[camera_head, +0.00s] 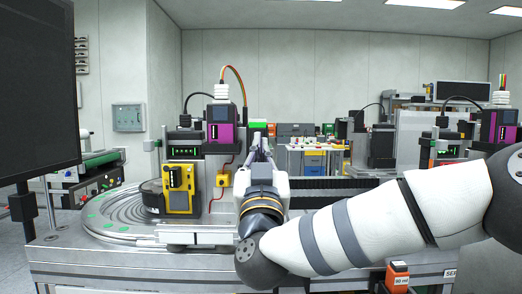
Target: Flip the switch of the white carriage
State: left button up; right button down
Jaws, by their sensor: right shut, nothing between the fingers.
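My right arm comes in from the right, and its wrist hides part of the bench behind it. My right gripper (258,148) points away from me, small and partly hidden by its own wrist. It is shut and empty, just right of the grey-and-purple module. A pale, low carriage-like part (195,237) sits on the front rail, left of my wrist; I cannot tell for sure that it is the white carriage. My left gripper is out of view.
A yellow-and-black unit (180,190) and a grey-and-purple module (221,130) stand on the bench left of my gripper. A round spiral feeder (105,222) lies at left. A dark monitor (38,90) blocks the far left. An orange box (398,278) is at lower right.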

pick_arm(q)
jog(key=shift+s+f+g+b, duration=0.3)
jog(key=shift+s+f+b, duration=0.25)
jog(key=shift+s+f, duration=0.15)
pick_arm(e)
jog(key=shift+w+f+t, duration=0.35)
jog(key=shift+f+t, duration=0.1)
jog(key=shift+t, duration=0.35)
jog(key=v, duration=1.1)
jog(key=shift+s+f, duration=0.2)
jog(key=shift+f, duration=0.15)
